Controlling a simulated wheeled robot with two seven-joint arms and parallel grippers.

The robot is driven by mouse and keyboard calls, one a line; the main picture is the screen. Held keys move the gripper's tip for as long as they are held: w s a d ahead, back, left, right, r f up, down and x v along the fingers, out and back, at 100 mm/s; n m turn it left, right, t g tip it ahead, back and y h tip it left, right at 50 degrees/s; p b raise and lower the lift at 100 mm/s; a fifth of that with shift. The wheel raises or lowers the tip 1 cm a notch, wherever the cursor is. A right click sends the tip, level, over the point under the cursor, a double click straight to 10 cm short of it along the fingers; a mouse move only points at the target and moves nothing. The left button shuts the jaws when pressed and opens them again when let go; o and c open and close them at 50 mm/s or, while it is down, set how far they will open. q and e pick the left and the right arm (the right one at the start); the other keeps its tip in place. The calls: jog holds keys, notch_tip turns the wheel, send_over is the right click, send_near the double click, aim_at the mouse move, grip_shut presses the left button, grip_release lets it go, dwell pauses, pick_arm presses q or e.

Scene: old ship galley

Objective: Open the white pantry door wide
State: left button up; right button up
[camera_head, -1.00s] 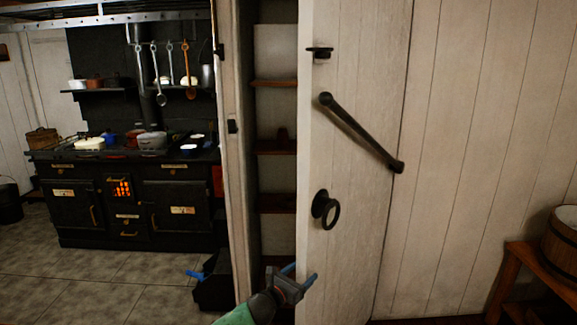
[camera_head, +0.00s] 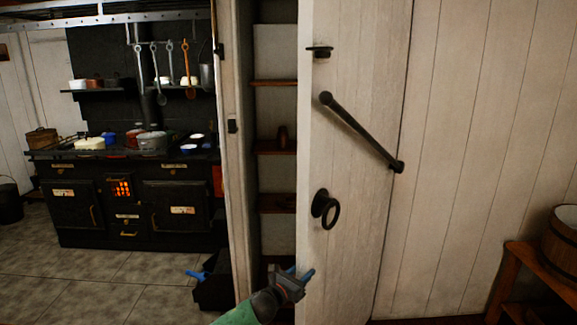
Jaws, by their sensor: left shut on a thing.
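The white pantry door (camera_head: 350,200) stands partly open, hinged on its right, in the camera_head view. It carries a dark diagonal bar (camera_head: 360,132), a black ring handle (camera_head: 325,209) and a small black latch piece (camera_head: 319,52). My left gripper (camera_head: 299,273), with blue fingertips, is at the low part of the door's free left edge and is shut on that edge. The gripper's body hides a bit of the edge. The right gripper does not show.
A black stove (camera_head: 130,195) stands at the left. A black box-like thing with a blue part (camera_head: 215,287) is on the floor. A wooden stand (camera_head: 518,272) with a tub is at the right.

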pick_arm(q)
jog(key=shift+n+t+y, duration=0.6)
jog(key=shift+n+y, duration=0.1)
jog(key=shift+y, duration=0.2)
jog(key=s+d, duration=0.2)
jog(key=d, duration=0.1)
jog(key=s+d, duration=0.2)
jog(key=d, duration=0.1)
jog(key=s+d, duration=0.2)
jog(key=d, duration=0.1)
jog(key=shift+s, duration=0.35)
jog(key=shift+o, duration=0.2)
jog(key=s+d+n+t+y, duration=0.1)
jog(key=s+d, duration=0.3)
jog(key=d, duration=0.5)
jog(key=shift+s+y, duration=0.4)
jog(key=shift+s+d, duration=0.2)
jog(key=shift+d, duration=0.3)
jog(key=shift+s+d, duration=0.1)
jog(key=shift+d, duration=0.05)
jog(key=s+d, duration=0.1)
jog(key=d, duration=0.2)
jog(key=s+d+n+y+b, duration=0.1)
jog(key=d, duration=0.3)
jog(key=s+d+t+y, duration=0.1)
jog(key=d, duration=0.2)
jog(key=shift+s+d+n, duration=0.15)
jog(key=shift+s+n, duration=0.05)
jog(key=shift+n, duration=0.2)
